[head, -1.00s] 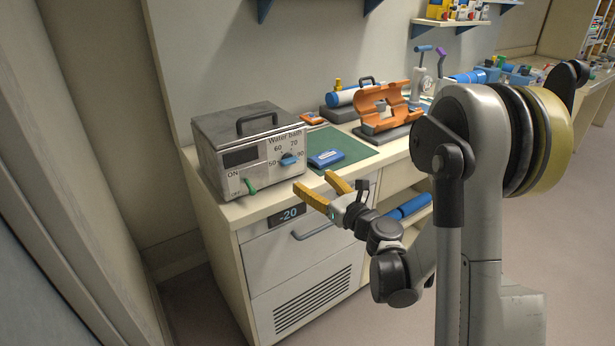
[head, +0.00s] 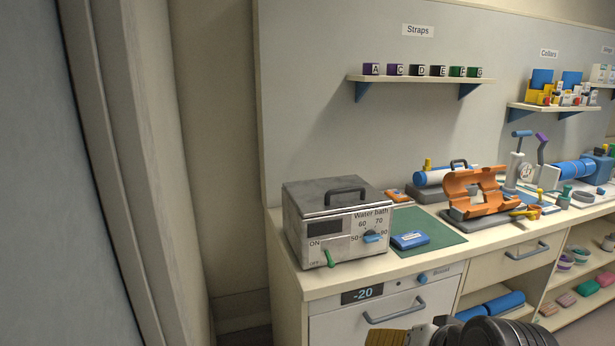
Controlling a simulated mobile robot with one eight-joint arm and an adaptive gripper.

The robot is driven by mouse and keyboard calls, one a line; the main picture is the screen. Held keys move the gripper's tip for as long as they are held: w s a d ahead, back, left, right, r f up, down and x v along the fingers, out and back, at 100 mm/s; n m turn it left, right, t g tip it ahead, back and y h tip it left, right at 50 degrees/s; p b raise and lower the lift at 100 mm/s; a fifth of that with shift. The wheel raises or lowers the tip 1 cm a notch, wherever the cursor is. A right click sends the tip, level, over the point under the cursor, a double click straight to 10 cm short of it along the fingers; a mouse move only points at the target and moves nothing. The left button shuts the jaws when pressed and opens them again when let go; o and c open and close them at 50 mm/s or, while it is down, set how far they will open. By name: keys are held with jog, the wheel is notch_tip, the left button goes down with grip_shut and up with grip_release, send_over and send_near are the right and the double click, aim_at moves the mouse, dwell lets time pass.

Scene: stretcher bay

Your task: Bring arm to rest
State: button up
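My gripper (head: 398,336) shows only as a yellow-orange finger part at the bottom edge of the head view, in front of the drawer unit. Dark rounded links of my arm (head: 495,331) lie to its right, also cut off by the edge. Most of the gripper is out of frame, so I cannot tell how far its fingers are apart. I see nothing held in the part that shows.
A grey water bath (head: 337,222) stands at the counter's left end. A blue box (head: 410,240) lies on a green mat (head: 446,236) beside it. An orange open holder (head: 475,194) stands farther right. Small lettered boxes sit on the wall shelf (head: 415,79). A drawer handle (head: 394,310) is near my gripper.

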jog(key=s+d+n+h, duration=0.2)
jog(key=s+d+n, duration=0.1)
jog(key=s+n, duration=0.1)
jog(key=shift+s+f+g, duration=0.4)
jog(key=shift+s+f, duration=0.05)
jog(key=shift+s, duration=0.2)
dwell(1.1)
